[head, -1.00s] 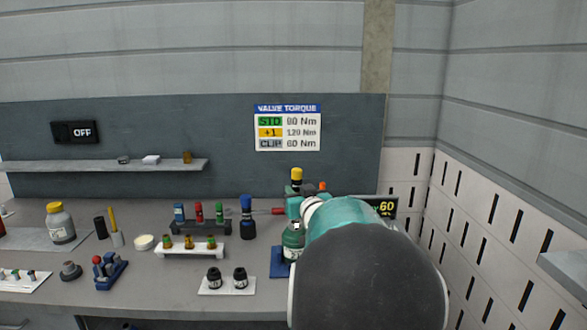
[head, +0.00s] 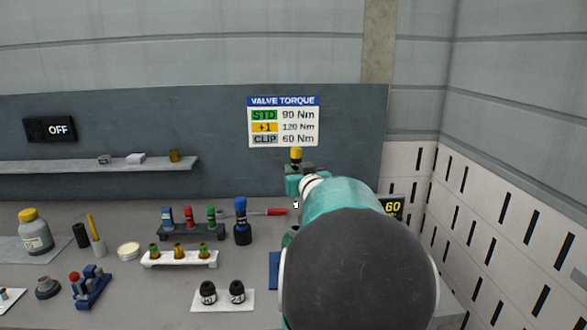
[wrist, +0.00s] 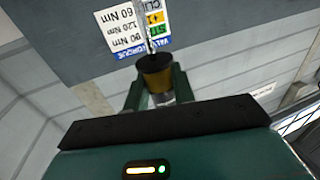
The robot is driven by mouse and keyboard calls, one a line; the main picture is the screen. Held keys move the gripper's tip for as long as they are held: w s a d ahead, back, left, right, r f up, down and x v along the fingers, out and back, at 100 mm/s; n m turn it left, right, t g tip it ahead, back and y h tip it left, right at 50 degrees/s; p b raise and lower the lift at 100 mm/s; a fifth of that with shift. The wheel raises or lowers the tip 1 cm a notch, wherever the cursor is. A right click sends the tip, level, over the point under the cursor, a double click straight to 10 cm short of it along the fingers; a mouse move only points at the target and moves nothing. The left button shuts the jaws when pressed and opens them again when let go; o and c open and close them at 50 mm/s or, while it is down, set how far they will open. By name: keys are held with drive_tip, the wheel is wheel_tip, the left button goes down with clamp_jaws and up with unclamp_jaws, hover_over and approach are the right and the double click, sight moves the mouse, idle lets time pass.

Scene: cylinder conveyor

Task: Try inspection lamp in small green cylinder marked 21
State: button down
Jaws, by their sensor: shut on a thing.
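My gripper (head: 300,180) is shut on a yellow-topped inspection lamp (head: 296,154), held upright above the bench. A small pale tip shows below the jaws in the head view. In the wrist view the lamp's yellow and black body (wrist: 155,72) sits between the two green fingers, with a thin stem standing out of its dark end. The small green cylinder (head: 289,239) is below my gripper, apart from the lamp tip. My arm hides nearly all of it, and no number 21 can be read. A blue stand edge (head: 274,270) shows beside it.
A dark rack (head: 190,232), a white rack (head: 180,260) and a white tray (head: 224,300) stand further left. A 60 display (head: 392,207) is at right, near the slotted wall.

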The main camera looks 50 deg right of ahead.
drive_tip(key=shift+d+f, duration=0.1)
drive_tip(key=shift+d, duration=0.15)
drive_tip(key=shift+w+f, duration=0.25)
drive_tip(key=shift+w, duration=0.1)
drive_tip(key=shift+s+a+f, duration=0.1)
drive_tip(key=shift+f, duration=0.15)
drive_tip(key=f, duration=0.3)
drive_tip(key=shift+s+f, duration=0.2)
drive_tip(key=shift+f, duration=0.05)
drive_tip(key=shift+w+f, duration=0.1)
drive_tip(key=shift+f, duration=0.85)
drive_tip(key=shift+a, duration=0.1)
drive_tip(key=shift+f, duration=2.8)
